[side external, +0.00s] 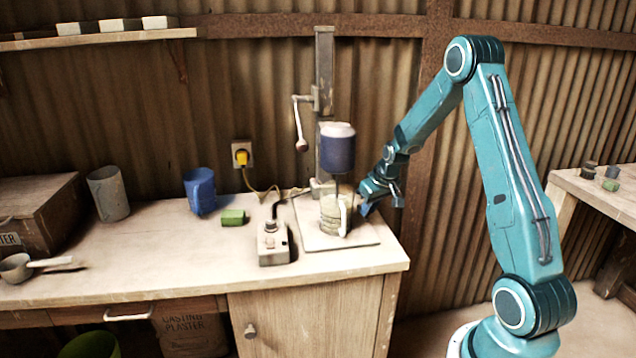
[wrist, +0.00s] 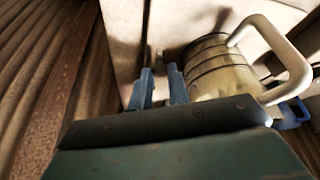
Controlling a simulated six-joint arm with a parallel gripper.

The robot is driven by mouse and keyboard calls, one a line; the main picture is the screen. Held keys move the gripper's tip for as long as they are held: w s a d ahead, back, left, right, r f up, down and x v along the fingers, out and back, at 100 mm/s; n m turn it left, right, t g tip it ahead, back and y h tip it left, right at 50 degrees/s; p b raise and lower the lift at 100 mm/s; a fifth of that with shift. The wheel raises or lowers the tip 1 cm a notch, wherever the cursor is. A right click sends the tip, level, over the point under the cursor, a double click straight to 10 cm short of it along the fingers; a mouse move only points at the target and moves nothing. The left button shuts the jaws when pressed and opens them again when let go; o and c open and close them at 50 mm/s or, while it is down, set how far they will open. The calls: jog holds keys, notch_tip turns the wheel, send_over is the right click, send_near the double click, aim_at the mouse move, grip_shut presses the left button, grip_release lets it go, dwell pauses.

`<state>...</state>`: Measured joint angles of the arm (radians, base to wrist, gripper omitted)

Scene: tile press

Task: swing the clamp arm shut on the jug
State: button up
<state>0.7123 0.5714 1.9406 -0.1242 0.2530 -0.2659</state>
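The jug (side external: 331,217) is a squat, ribbed, cream container with a pale loop handle, standing on the stand's base plate under a dark blue motor (side external: 337,152). In the wrist view the jug (wrist: 220,75) is right of the fingers, its handle (wrist: 290,60) toward the right edge. My gripper (side external: 380,204) is low at the jug's right; in the wrist view its blue fingers (wrist: 162,82) are a little apart with a visible gap, beside the jug. A blue piece (wrist: 291,113) shows near the handle; I cannot tell whether it is the clamp arm, which I cannot otherwise identify.
The upright column (side external: 325,70) has a crank lever (side external: 301,125) on its left. A switch box (side external: 273,243) stands left of the base plate (side external: 365,238). A blue jug (side external: 199,190), green block (side external: 233,217) and grey cup (side external: 108,193) are further left. Bench space between them is clear.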

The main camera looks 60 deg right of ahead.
grip_shut()
jog(key=shift+w+a+m, duration=0.3)
jog(key=shift+w+m, duration=0.05)
jog(key=shift+m, duration=0.35)
jog(key=o, duration=0.7)
grip_release()
jog(key=shift+a+v, duration=0.1)
jog(key=shift+v, duration=3.35)
jog(key=shift+a+v, duration=0.15)
jog(key=shift+v, duration=3.3)
jog(key=shift+w, duration=0.15)
